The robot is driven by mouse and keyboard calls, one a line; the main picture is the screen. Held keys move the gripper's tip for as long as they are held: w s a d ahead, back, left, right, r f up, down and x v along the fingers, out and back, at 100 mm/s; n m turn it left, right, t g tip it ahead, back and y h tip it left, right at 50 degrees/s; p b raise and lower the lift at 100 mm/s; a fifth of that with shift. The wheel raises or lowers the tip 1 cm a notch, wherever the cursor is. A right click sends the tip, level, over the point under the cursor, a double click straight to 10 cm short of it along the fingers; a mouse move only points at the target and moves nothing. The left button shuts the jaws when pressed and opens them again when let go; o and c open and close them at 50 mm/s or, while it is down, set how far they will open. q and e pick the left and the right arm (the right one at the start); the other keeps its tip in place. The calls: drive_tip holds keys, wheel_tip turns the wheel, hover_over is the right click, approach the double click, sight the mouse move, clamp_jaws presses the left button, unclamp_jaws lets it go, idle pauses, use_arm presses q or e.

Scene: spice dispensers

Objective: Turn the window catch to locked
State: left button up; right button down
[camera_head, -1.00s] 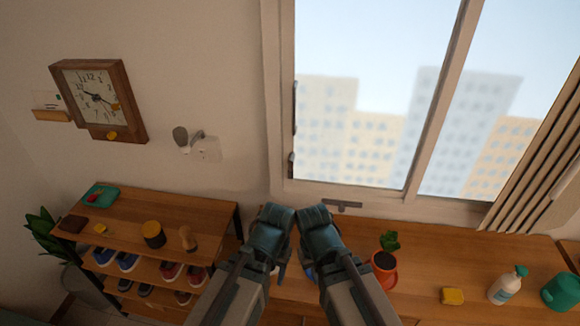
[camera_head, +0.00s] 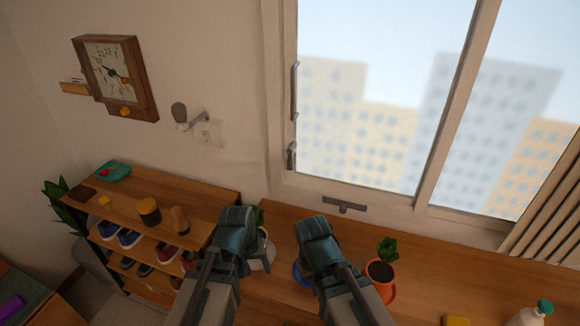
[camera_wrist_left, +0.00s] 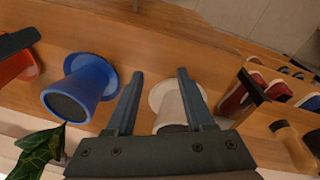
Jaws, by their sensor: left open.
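My right gripper's jaws are hidden in the head view.
A blue pot (camera_wrist_left: 80,85) stands beside the white one. A red pot with a plant (camera_head: 381,275) is right of my right arm. A shoe shelf (camera_head: 140,200) stands at the left. A grey handle (camera_head: 295,92) is on the window's left side.

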use_arm(q)
drive_tip(key=w+n+h+b, duration=0.1)
drive_tip(key=w+d+f+n+t+h+b, duration=0.1)
drive_tip(key=w+n, duration=0.1)
drive_tip(key=w+f+n+t+h+b, duration=0.1)
drive_tip(key=shift+w+d+n, duration=0.2)
drive_tip(key=shift+d+n, duration=0.1)
drive_tip(key=shift+d, duration=0.05)
use_arm(e)
wheel_tip(320, 180, down, 4)
use_arm(q)
drive_tip(key=w+d+r+n+t+h, duration=0.4)
drive_tip(key=w+r+n+t, duration=0.15)
drive_tip(key=n, duration=0.25)
use_arm(e)
drive_tip(key=shift+f+b, duration=0.35)
drive_tip(key=shift+f, duration=0.05)
use_arm(q)
drive_tip(key=n+t, duration=0.7)
drive_tip(key=n, duration=1)
approach(288, 159)
drive_tip(key=shift+h, duration=0.3)
drive_tip(key=x, duration=1.1)
drive_tip(key=shift+w+a, duration=0.1)
clamp_jaws()
use_arm(e)
drive_tip(key=shift+r, duration=0.1)
